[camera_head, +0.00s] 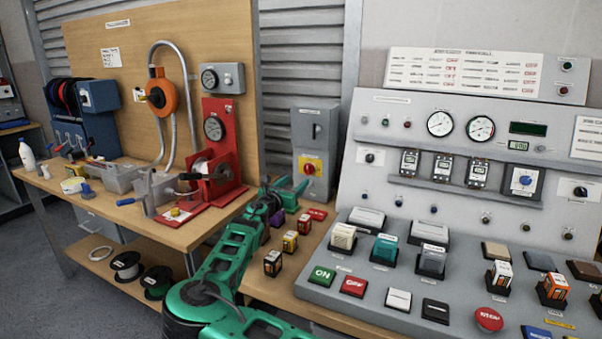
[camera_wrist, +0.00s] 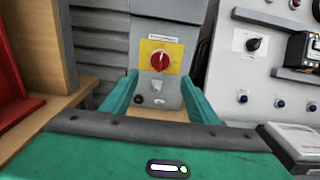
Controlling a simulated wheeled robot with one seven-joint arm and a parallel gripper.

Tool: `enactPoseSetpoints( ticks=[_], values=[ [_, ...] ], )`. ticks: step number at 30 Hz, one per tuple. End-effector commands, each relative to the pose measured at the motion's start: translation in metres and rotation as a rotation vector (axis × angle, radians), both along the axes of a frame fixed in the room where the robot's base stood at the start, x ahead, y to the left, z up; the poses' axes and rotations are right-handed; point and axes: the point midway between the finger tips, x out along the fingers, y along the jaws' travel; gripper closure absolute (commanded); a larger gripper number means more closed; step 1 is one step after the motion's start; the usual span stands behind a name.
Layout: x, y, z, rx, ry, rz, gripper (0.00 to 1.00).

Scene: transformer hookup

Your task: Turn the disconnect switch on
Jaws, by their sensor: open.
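The disconnect switch is a grey box (camera_head: 316,133) on the wall between the wooden board and the control console. Its lower front has a yellow plate with a red rotary knob (camera_head: 309,168). In the wrist view the red knob (camera_wrist: 160,60) sits straight ahead on its yellow plate (camera_wrist: 174,50), its ridge close to upright. My gripper (camera_head: 284,187) is in front of the box, a little below the knob. In the wrist view my gripper (camera_wrist: 158,90) has its two green fingers spread apart, with nothing between them. The fingers appear short of the knob, not touching it.
The grey sloped console (camera_head: 379,285) with buttons and switches stands close on the right. A red stand with gauges (camera_head: 221,140) is on the left. Small relay-like blocks (camera_head: 290,242) lie on the bench beside my arm. Space directly before the knob looks clear.

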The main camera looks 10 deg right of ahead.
Motion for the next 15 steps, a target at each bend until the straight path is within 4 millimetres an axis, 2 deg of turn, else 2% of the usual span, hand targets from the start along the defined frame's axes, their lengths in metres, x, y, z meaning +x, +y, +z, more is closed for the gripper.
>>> enactPoseSetpoints(
  ticks=[15],
  values=[
    [0.065,-0.038,0.000,-0.001,0.000,0.009,0.46]
  ],
)
